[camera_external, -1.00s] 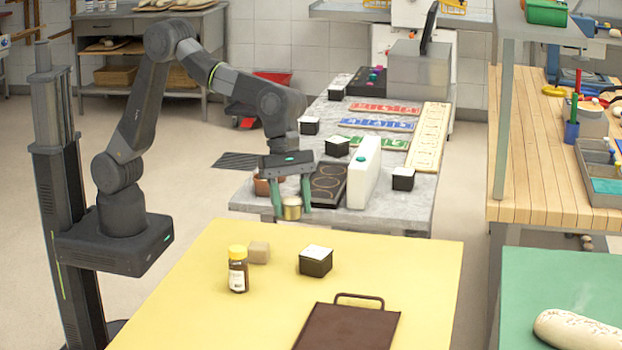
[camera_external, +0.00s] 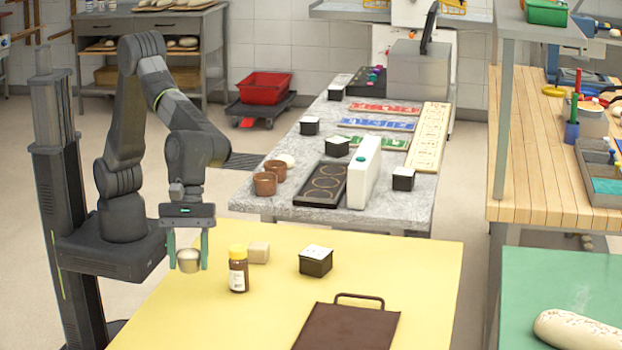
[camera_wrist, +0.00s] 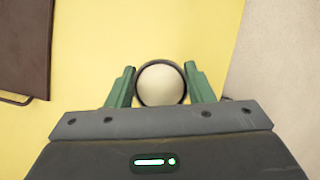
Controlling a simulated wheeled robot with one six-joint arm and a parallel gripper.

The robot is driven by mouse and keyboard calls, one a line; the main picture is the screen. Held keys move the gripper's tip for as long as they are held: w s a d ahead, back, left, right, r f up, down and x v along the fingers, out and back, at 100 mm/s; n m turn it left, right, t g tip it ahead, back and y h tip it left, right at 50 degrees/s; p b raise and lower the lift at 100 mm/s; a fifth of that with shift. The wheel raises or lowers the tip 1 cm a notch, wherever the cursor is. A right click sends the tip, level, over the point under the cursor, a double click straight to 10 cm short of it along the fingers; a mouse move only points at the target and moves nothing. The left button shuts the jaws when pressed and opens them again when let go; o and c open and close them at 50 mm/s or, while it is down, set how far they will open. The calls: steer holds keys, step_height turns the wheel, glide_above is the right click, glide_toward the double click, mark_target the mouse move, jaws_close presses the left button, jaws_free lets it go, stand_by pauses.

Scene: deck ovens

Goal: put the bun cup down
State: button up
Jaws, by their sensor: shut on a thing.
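The cup hangs upright near the left edge of the yellow table (camera_external: 300,260), beside the brown jar. Whether it touches the table I cannot tell. In the wrist view the cup (camera_wrist: 160,84) shows from above as a dark rim around a cream dome, between the fingertips (camera_wrist: 161,85) with yellow surface around it.
The grey table (camera_external: 300,203) behind holds brown cups (camera_external: 265,184). The yellow table's front left is clear.

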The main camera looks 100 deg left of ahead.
mark_target(194, 318)
step_height(194, 318, down, 10)
steer(key=shift+f+b, duration=0.15)
steer(key=shift+b, duration=0.45)
steer(key=shift+f, duration=0.15)
steer(key=o, duration=1)
steer(key=shift+c, duration=0.2)
steer(key=shift+a+r, duration=0.15)
steer(key=shift+r, duration=0.3)
steer(key=p+v, duration=0.1)
steer(key=v, duration=1)
steer(key=shift+r, duration=0.2)
steer(key=shift+o, duration=0.4)
